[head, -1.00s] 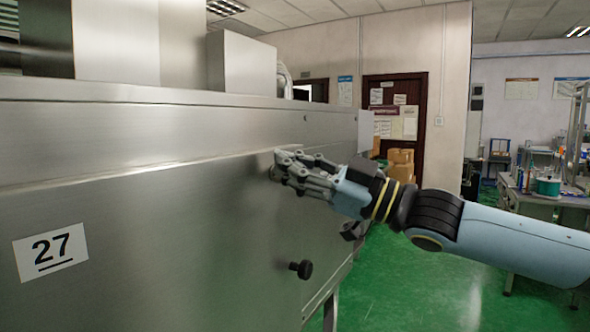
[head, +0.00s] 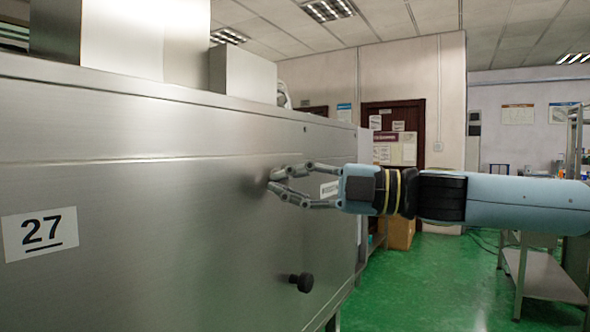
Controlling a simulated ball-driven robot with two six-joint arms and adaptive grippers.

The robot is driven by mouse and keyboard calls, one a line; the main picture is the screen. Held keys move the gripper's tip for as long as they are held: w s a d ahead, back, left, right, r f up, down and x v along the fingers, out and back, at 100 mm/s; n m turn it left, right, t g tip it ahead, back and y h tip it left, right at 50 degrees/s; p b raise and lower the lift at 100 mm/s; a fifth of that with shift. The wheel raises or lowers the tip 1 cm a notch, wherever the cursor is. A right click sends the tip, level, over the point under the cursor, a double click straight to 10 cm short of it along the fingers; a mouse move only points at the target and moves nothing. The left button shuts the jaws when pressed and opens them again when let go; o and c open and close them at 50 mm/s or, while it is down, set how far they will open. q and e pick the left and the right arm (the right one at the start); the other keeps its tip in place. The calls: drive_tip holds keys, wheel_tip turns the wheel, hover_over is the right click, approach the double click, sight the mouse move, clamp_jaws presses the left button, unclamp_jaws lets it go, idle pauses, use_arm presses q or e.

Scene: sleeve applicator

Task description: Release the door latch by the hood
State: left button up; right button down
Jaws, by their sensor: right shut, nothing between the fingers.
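The large brushed-metal machine front (head: 150,220) fills the left and middle of the head view. A black round knob (head: 301,282) stands out from its lower right part; I cannot tell whether this is the latch. My right gripper (head: 272,183) is in front of the panel, above the knob and clear of it. Its fingertips come together, with nothing between them. They point at the panel beside a dark smudge or reflection; I cannot tell whether they touch it. My left gripper is not in view.
A white label reading 27 (head: 41,233) is on the panel's left. Metal boxes (head: 242,75) stand on top of the machine. Green floor (head: 420,285) lies open to the right, with a metal table (head: 545,280) farther right. A brown door (head: 395,120) is behind.

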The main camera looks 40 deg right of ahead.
drive_tip(key=shift+f+n, duration=0.15)
drive_tip(key=shift+n, duration=0.35)
drive_tip(key=shift+f, duration=0.1)
idle(1.6)
